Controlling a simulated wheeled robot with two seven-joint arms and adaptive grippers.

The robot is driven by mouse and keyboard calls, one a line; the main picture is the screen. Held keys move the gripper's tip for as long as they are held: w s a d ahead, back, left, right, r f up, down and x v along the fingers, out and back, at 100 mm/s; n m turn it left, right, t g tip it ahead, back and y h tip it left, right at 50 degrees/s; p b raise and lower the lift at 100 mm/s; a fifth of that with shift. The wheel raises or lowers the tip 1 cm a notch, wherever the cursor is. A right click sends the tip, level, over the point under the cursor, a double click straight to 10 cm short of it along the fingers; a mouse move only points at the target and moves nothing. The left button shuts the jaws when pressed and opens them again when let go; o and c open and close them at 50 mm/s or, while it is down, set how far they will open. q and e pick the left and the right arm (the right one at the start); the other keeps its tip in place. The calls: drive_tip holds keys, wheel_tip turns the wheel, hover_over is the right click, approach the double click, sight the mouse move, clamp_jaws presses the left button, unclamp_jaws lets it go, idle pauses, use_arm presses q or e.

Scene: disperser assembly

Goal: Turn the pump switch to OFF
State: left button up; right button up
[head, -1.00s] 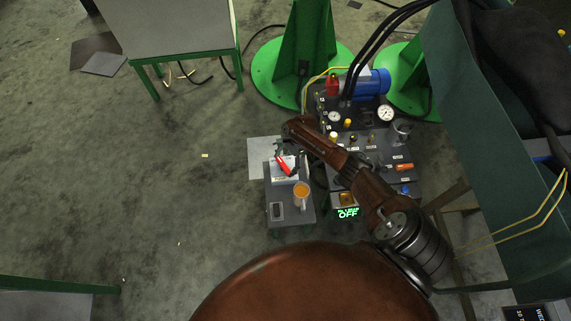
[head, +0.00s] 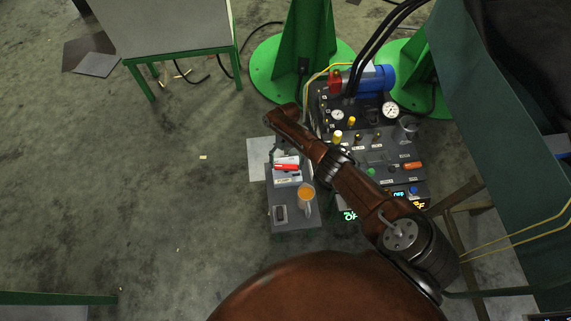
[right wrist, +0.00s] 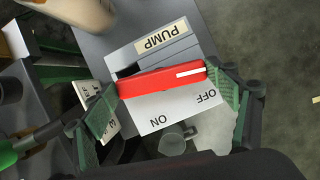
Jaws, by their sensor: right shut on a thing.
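The pump switch is a red lever (right wrist: 160,82) with a white mark near one end, on a light plate labelled PUMP, OFF and ON. In the right wrist view it lies crosswise, its white-marked end on the side of the OFF label (right wrist: 206,97). My right gripper (right wrist: 163,80) is shut on the lever, with a green pad at each end of it. In the head view the red lever (head: 286,167) lies nearly level on the grey switch box (head: 284,180). My left gripper is not in view.
A dark panel (head: 376,150) with gauges, knobs and a blue motor (head: 377,80) is just right. Its displays are partly behind my arm. The floor at left is mostly clear.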

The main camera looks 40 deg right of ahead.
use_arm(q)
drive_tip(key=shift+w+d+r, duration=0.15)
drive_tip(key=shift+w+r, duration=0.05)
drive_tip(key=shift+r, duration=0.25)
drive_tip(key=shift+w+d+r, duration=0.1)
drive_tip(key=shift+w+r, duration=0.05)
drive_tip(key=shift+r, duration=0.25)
use_arm(e)
drive_tip(key=shift+n+g+h, duration=0.3)
drive_tip(key=shift+n, duration=0.9)
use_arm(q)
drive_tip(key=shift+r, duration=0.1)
use_arm(e)
drive_tip(key=o, duration=1.2)
drive_tip(key=shift+c, duration=0.2)
drive_tip(key=v, duration=1.2)
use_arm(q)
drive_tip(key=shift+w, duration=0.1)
use_arm(e)
drive_tip(key=shift+a, duration=0.1)
